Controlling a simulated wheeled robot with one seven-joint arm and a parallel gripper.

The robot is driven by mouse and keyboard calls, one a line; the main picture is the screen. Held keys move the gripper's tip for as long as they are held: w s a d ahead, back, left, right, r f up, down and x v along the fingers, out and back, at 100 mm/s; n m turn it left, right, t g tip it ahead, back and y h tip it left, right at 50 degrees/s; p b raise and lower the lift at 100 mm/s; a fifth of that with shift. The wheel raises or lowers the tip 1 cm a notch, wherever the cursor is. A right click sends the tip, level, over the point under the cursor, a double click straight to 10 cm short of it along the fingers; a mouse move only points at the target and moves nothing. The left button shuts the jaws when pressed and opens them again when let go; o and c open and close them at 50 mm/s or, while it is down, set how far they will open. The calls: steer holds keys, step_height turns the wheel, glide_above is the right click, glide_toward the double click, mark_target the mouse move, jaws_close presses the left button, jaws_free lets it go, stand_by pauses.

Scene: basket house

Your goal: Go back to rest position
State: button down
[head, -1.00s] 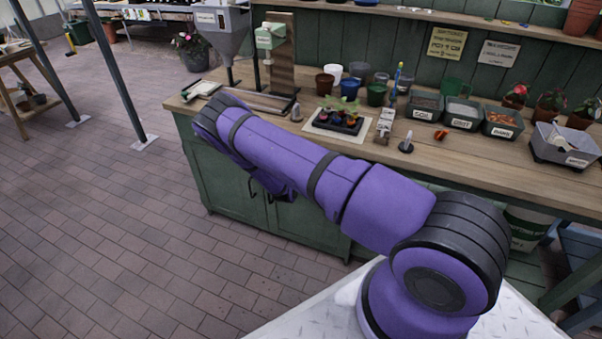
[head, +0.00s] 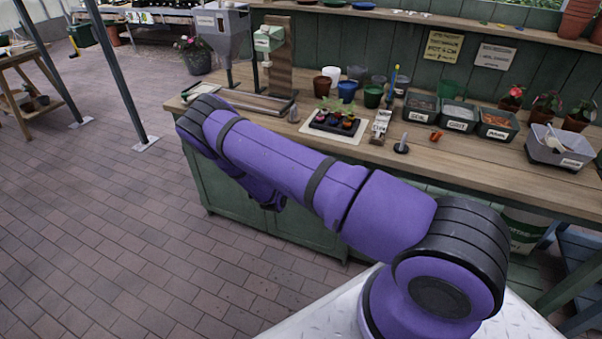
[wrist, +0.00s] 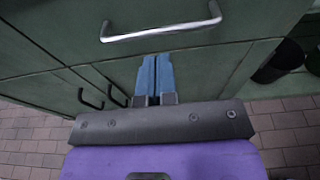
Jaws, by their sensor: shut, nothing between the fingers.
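My gripper shows in the wrist view (wrist: 155,78) as two blue fingers side by side, shut and empty. It is in front of the green cabinet front (wrist: 200,75), below a silver drawer handle (wrist: 162,31). In the head view my purple arm reaches left across the front of the potting bench, and its far end hides the gripper there. I cannot tell whether the fingers touch the cabinet.
The wooden bench top (head: 455,165) holds a black seedling tray (head: 337,124), several pots, labelled bins (head: 457,116) and a grey tub (head: 556,146). Two black door handles (wrist: 90,98) stick out near the gripper. Open brick floor (head: 100,230) lies to the left.

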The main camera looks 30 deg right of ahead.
steer(key=v, duration=0.8)
steer(key=s+d+r+m+g+y, duration=0.1)
steer(key=s+r+m+g, duration=0.35)
steer(key=r, duration=0.75)
steer(key=s+d+r+m+g+y, duration=0.1)
steer(key=s+r+m+g, duration=0.1)
steer(key=r+m, duration=0.75)
steer(key=s+r+m+g+y, duration=0.1)
steer(key=s+r+m+g, duration=0.25)
steer(key=r, duration=1.05)
steer(key=s+a+r+m+t+y, duration=0.2)
steer(key=s+r, duration=0.4)
steer(key=s, duration=0.3)
steer(key=s+a+r+m+t+y, duration=0.2)
steer(key=s+r, duration=0.4)
steer(key=s, duration=0.3)
steer(key=s+a+r+m+t+y, duration=0.2)
steer(key=s+r+y, duration=0.3)
steer(key=s, duration=0.4)
steer(key=shift+s+a+r+m+y, duration=0.3)
steer(key=shift+s+a+r+m, duration=0.1)
steer(key=shift+a+r+m, duration=0.5)
steer(key=shift+d, duration=0.2)
